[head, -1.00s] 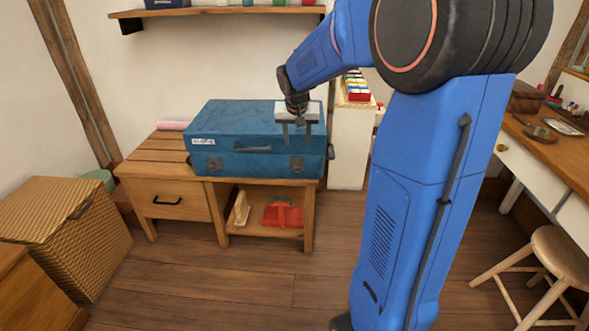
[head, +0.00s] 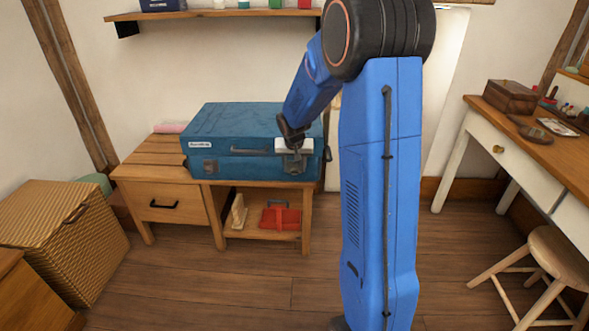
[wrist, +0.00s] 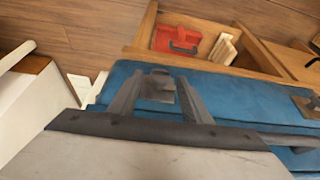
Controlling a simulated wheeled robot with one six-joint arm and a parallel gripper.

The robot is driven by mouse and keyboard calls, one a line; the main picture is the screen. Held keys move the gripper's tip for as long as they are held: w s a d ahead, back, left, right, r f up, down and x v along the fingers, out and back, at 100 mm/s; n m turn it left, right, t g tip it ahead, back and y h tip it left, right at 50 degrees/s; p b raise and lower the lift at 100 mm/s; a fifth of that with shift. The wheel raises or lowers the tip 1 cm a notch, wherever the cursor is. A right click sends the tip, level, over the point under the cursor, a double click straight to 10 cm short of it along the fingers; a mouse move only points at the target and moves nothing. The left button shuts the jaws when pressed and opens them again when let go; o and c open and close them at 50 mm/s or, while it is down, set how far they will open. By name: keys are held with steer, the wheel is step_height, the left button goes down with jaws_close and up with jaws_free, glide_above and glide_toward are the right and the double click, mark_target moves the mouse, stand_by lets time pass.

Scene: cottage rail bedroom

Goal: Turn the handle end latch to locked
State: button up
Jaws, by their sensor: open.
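The blue suitcase (head: 225,120) lies flat on a wooden bench, with a dark handle (head: 250,151) along its front. One metal latch (head: 210,165) is on the left of the front. The other latch (wrist: 158,86) is on the right and shows between my fingers in the wrist view. My gripper (head: 294,162) is open at that right latch, one finger on each side of it; whether they touch it I cannot tell. In the head view my gripper partly covers this latch. Whether either latch is locked I cannot tell.
The bench (head: 160,190) has a drawer and an open shelf holding a red item (head: 281,217) and a pale wooden item (head: 238,212). A wicker hamper (head: 65,235) stands left. A desk (head: 530,150) and stool (head: 545,260) stand right. The floor in front is clear.

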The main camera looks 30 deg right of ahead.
steer(key=shift+w+d+f, duration=0.15)
steer(key=shift+w+f, duration=0.05)
steer(key=shift+f, duration=0.4)
steer(key=shift+c, duration=0.6)
steer(key=c, duration=0.9)
